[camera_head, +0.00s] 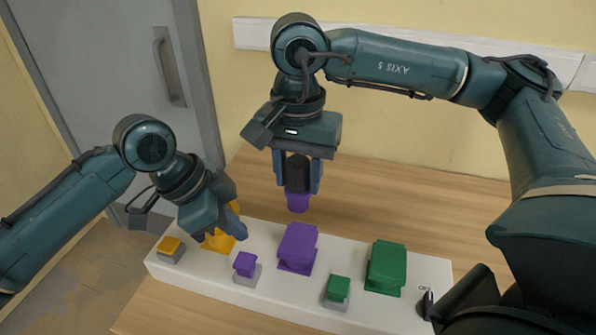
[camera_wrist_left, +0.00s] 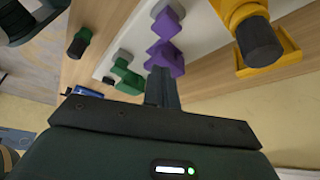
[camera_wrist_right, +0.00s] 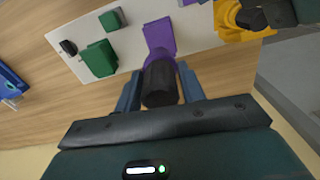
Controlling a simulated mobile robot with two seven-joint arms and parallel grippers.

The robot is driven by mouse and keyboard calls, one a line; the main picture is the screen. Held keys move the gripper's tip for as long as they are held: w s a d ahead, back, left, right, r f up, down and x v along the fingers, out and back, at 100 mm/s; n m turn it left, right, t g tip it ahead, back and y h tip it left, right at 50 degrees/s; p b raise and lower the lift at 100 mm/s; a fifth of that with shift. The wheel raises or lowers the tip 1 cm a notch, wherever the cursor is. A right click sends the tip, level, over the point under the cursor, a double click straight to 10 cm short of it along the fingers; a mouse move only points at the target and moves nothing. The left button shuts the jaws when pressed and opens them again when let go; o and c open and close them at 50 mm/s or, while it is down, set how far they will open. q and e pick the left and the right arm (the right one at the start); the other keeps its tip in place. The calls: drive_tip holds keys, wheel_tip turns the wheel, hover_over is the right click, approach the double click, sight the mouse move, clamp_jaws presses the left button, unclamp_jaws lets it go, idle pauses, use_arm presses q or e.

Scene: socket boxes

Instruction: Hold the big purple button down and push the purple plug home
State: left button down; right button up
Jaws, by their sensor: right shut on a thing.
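My right gripper (camera_head: 298,188) is shut on the black handle of the purple plug (camera_head: 298,202). The plug hangs upright in the air behind and above the purple socket box (camera_head: 297,248), apart from it in the head view. The black handle (camera_wrist_right: 160,85) sits between both fingers in the right wrist view. A purple button (camera_head: 245,264) on a grey base stands left of the purple box. My left gripper (camera_head: 238,222) is shut and empty, beside the orange box and above the board; its fingers point toward the purple parts (camera_wrist_left: 168,58) in the left wrist view.
The white board (camera_head: 210,272) also bears an orange button (camera_head: 170,247), an orange box (camera_head: 218,242) with an orange plug (camera_wrist_left: 258,40), a green button (camera_head: 338,289), a green box (camera_head: 386,268) and a black switch (camera_head: 428,304). A blue object (camera_wrist_right: 10,85) lies on the table.

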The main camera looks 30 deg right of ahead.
sight(242, 262)
use_arm(q)
drive_tip(key=shift+f, duration=1.85)
drive_tip(key=shift+f, duration=0.15)
idle(0.4)
drive_tip(key=shift+f, duration=2.6)
drive_tip(key=shift+a+f, duration=0.1)
use_arm(e)
drive_tip(key=shift+f, duration=4.95)
drive_tip(key=shift+f, duration=0.9)
